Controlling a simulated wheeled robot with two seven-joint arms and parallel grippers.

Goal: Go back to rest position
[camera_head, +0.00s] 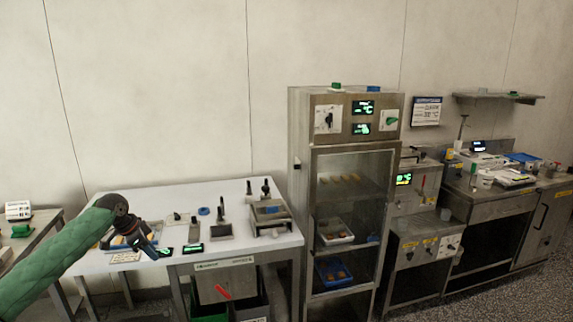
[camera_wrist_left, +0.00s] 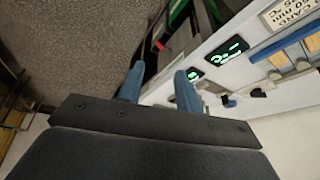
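My left arm, in a green sleeve, reaches in from the lower left of the head view. Its dark gripper (camera_head: 146,246) is over the left front part of the white table (camera_head: 170,198), above a tray with light items that it partly hides. In the left wrist view the two blue fingers of the left gripper (camera_wrist_left: 158,80) stand apart with nothing between them. Beyond the fingertips are the table's front edge and the floor. My right gripper is not in view.
Two green-lit displays (camera_head: 193,248) lie at the table's front edge. Tools and a metal device (camera_head: 270,217) stand further right. A tall glass-door cabinet (camera_head: 345,160) adjoins the table's right end. A side table (camera_head: 28,235) is at far left. Bins (camera_head: 250,300) sit below the table.

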